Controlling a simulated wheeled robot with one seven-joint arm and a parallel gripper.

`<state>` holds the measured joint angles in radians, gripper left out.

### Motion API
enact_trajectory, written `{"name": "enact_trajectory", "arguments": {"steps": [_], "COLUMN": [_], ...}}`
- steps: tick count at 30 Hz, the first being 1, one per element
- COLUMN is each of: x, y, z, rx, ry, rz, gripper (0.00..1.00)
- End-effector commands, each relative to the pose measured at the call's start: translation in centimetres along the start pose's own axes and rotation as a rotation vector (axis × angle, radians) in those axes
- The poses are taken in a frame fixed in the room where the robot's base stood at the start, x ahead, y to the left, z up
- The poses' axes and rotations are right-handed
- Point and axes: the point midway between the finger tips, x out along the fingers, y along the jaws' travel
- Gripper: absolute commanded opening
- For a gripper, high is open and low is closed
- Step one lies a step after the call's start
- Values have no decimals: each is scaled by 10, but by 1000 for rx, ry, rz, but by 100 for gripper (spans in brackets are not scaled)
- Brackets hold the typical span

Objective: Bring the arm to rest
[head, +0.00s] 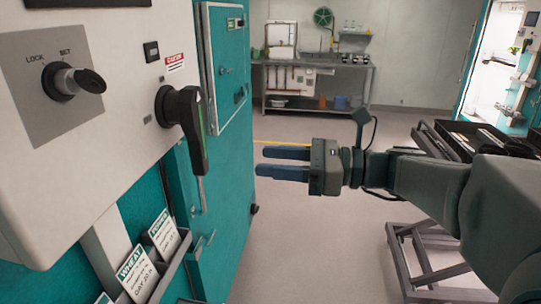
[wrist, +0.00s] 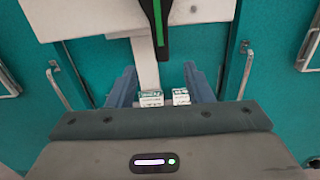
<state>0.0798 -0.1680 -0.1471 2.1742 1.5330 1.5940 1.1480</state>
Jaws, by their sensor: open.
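My gripper (head: 283,163) is open and empty, with its two blue fingers pointing left toward the teal chamber front in the head view. It hangs in free air right of the black lever handle (head: 184,128), apart from it. My arm reaches in from the right side of the picture. In the wrist view the two fingers of my gripper (wrist: 164,88) stand apart with nothing gripped. Beyond them are the chamber's teal doors, the lower end of the black handle (wrist: 157,20) and small label cards (wrist: 151,98).
A white panel has a LOCK knob (head: 75,82). A card holder with a WHEAT card (head: 138,273) is below. A wheeled cart (head: 412,240) with dark trays stands right, partly behind my arm. A workbench (head: 318,75) is at the back. The floor (head: 300,235) between is clear.

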Motion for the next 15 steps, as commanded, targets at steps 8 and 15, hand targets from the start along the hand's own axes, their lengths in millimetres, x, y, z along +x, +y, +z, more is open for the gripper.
{"name": "enact_trajectory", "arguments": {"steps": [8,15], "x": [4,-25], "y": [31,71], "z": [-52,-136], "rx": [-203,-633], "ry": [257,682], "rz": [60,271], "gripper": [46,46]}}
